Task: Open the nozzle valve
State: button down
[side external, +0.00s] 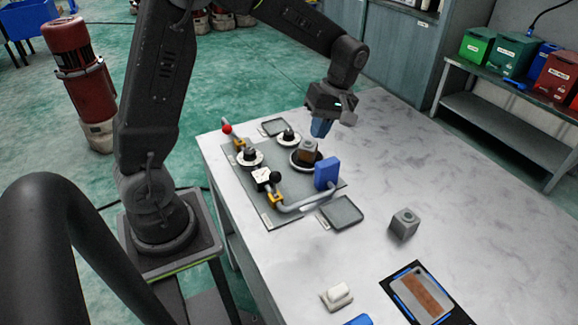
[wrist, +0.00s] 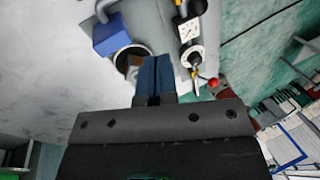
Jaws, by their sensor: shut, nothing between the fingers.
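A valve lever with a red knob (side external: 227,128) stands at the far left corner of the grey panel (side external: 268,208), beside a yellow fitting (side external: 239,145). In the wrist view the red knob (wrist: 213,82) shows to the right of my fingers. A blue nozzle block (side external: 326,174) stands at the panel's right side, joined to a grey pipe (side external: 305,203); it also shows in the wrist view (wrist: 115,37). My gripper (side external: 321,128) is shut and empty, with its blue fingers pointing down above a brown-grey block (side external: 309,149) on a dark round base; its fingers also show in the wrist view (wrist: 153,76).
A gauge (side external: 263,175) and black knobs on white discs (side external: 250,158) stand on the panel. Grey trays (side external: 342,212) lie beside it. A grey cube (side external: 405,223), a white part (side external: 337,296) and a tablet-like board (side external: 421,293) lie on the table. The table's right side is mostly free.

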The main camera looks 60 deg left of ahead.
aim_at(275, 175)
jog(key=s+a+f, duration=0.1)
jog(key=s+f, duration=0.5)
jog(key=f, duration=0.3)
jog(key=shift+s+a+f, duration=0.2)
jog(key=shift+s+f, duration=0.2)
jog(key=shift+s, duration=0.1)
jog(key=shift+s+r+t, duration=0.15)
jog(key=shift+s+t, duration=0.05)
jog(key=shift+t, duration=0.2)
jog(key=shift+s, duration=0.1)
jog(key=shift+s+r+t, duration=0.15)
jog(key=shift+s+t, duration=0.05)
jog(key=shift+s, duration=0.45)
jog(key=shift+s+r+t, duration=0.1)
jog(key=shift+s+t, duration=0.1)
jog(key=shift+s, duration=0.45)
jog(key=shift+s+f, duration=0.15)
jog(key=shift+s, duration=1.1)
